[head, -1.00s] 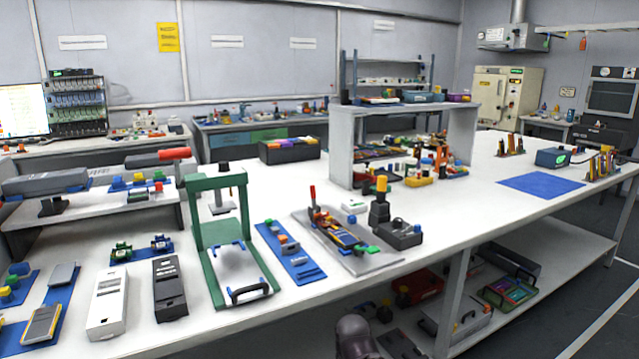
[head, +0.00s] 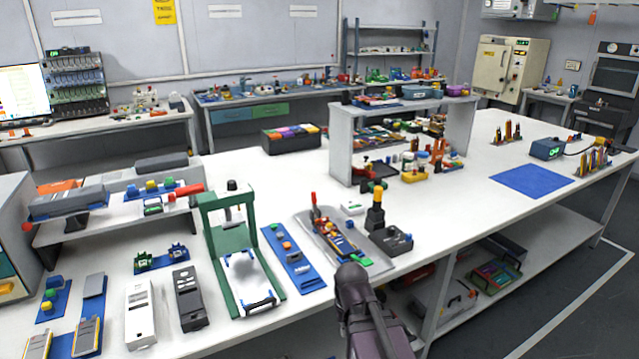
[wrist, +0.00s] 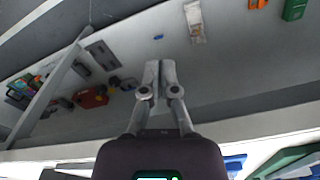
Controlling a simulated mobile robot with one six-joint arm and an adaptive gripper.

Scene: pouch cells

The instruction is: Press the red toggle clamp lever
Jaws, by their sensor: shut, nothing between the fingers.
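The red toggle clamp lever (head: 313,198) stands upright at the back left of a grey plate fixture (head: 378,262) near the bench's front edge. The fixture also holds a yellow and blue assembly (head: 335,238). In the head view my dark arm rises from the bottom, in front of the bench edge and below the fixture; the fingers cannot be made out there. In the wrist view my gripper (wrist: 158,70) is shut and empty, with its grey fingers together. The lever does not show in the wrist view.
A black post with a yellow top (head: 377,205) stands right of the lever. A blue tray (head: 293,258) and a green press frame (head: 206,225) are to its left. A raised white shelf (head: 343,150) stands behind.

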